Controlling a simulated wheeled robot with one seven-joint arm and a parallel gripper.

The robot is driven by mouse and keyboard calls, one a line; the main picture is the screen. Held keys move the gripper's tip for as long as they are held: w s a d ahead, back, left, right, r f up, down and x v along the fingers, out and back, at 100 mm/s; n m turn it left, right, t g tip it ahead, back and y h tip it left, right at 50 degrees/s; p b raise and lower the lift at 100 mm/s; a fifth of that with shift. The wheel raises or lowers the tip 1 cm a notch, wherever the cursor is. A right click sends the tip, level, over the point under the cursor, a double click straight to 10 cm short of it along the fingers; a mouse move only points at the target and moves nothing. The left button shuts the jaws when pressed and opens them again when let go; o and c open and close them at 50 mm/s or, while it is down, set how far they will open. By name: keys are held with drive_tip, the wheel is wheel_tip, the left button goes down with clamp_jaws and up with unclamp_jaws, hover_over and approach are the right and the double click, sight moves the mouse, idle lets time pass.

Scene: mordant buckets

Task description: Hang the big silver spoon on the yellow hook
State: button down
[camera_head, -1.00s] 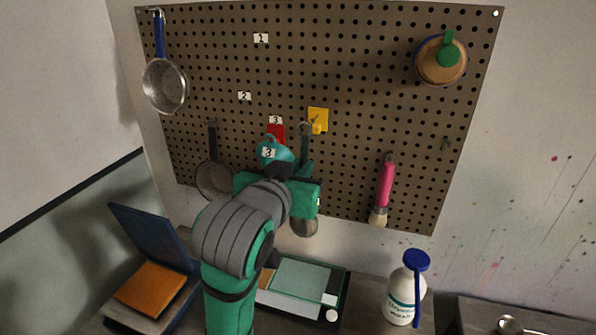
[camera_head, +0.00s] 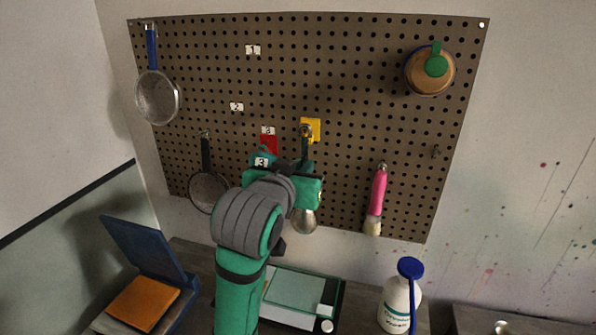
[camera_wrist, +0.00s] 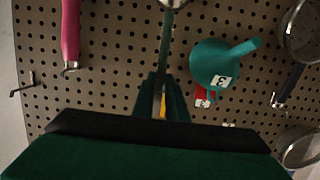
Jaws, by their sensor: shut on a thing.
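The big silver spoon has a dark green handle and a round silver bowl (camera_head: 305,221). It hangs upright in my gripper (camera_head: 305,170), which is shut on the handle. The yellow hook (camera_head: 314,124) is on the pegboard, and the handle's top end overlaps its plate. I cannot tell whether the handle's loop is around the hook or only in front of it. In the wrist view the spoon handle (camera_wrist: 167,45) runs up from my gripper (camera_wrist: 163,92), and a bit of the yellow hook (camera_wrist: 162,105) shows between the fingers.
A teal vessel labelled 3 (camera_head: 262,161) hangs by the red hook (camera_head: 268,144), close left of my gripper. A white bottle (camera_head: 397,305) stands below on the counter.

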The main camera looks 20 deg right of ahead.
drive_tip(key=shift+x, duration=1.05)
drive_tip(key=shift+f, duration=0.1)
drive_tip(key=shift+s+a, duration=0.1)
drive_tip(key=shift+a, duration=0.1)
